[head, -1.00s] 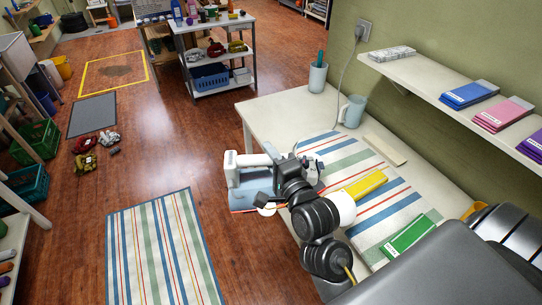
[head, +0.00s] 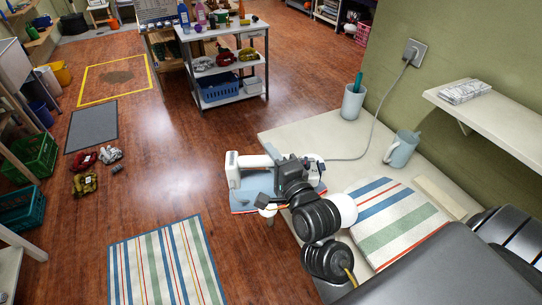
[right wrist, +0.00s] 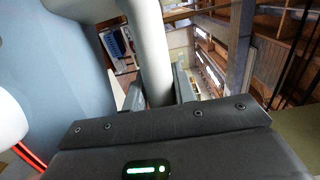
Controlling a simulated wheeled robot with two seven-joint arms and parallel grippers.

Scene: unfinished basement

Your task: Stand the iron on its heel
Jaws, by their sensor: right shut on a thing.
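The white and blue iron (head: 234,176) is in my right gripper (head: 274,166) at the table's left edge in the head view. Its white handle is on top and its blue body is below, roughly level. Much of it shows left of the table edge, above the floor. The wrist view shows the white handle (right wrist: 152,50) between the fingers of my right gripper (right wrist: 160,88), with the pale blue body on the left. The iron's underside and heel are not clear. My left gripper is not in view.
The pale table (head: 290,128) bears a striped mat (head: 400,212), a blue mug (head: 402,150) and a cup (head: 352,102). A grey cord (head: 378,128) runs from the wall outlet (head: 415,52). A shelf (head: 500,110) overhangs the right side. A cart (head: 225,68) stands beyond.

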